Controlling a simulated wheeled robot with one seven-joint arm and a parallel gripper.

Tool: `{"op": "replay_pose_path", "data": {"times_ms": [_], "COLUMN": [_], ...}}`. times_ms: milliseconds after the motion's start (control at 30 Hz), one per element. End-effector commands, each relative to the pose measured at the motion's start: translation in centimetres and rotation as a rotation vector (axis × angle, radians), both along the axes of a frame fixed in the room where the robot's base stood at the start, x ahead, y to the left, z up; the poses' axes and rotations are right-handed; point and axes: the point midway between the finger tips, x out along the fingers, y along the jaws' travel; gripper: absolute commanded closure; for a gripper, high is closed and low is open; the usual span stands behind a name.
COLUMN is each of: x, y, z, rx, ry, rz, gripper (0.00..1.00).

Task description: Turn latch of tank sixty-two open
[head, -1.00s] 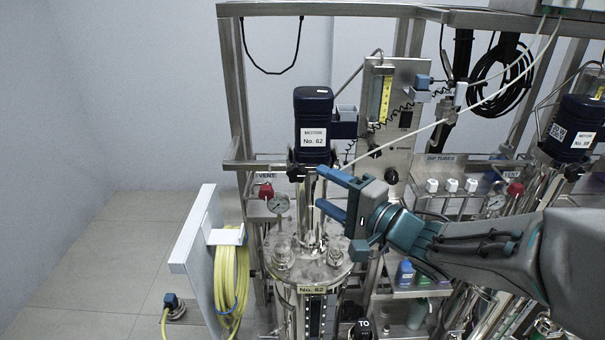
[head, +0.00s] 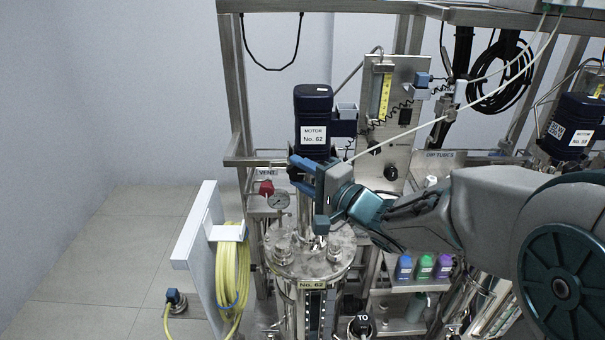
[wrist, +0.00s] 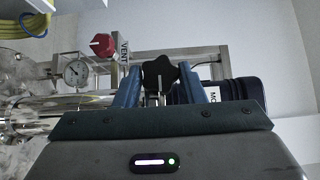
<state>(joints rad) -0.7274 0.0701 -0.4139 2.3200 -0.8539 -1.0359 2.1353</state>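Tank sixty-two (head: 312,268) is a steel vessel with a round lid and a "No. 62" label, in the middle of the head view. Its dark blue motor (head: 313,108), labelled No. 62, stands above it. A black star-shaped knob (wrist: 160,73), likely the latch, shows in the wrist view beside the motor (wrist: 236,92). My gripper (wrist: 160,82) is open, with one blue finger on each side of the knob. I cannot tell whether the fingers touch it.
A red vent knob (head: 266,188) and a round gauge (head: 278,201) are close to my gripper on the left. A white panel with a coiled yellow hose (head: 231,272) stands at the left. A second motor (head: 574,128) is at the right.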

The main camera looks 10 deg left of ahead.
Motion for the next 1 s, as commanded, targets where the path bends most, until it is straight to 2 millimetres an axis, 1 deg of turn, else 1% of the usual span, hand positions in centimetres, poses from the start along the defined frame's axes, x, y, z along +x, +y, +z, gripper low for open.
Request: {"op": "replay_pose_path", "data": {"times_ms": [267, 467, 667, 1000], "x": [0.04, 0.06, 0.06, 0.02], "y": [-0.06, -0.08, -0.05, 0.14], "z": [0.2, 0.63, 0.99, 0.83], "rx": [-0.015, -0.087, -0.228, -0.539], "ry": [-0.004, -0.019, -0.052, -0.133], "rz": [-0.001, -0.001, -0.001, -0.001], "gripper": [0.86, 0.86, 0.86, 0.86]}}
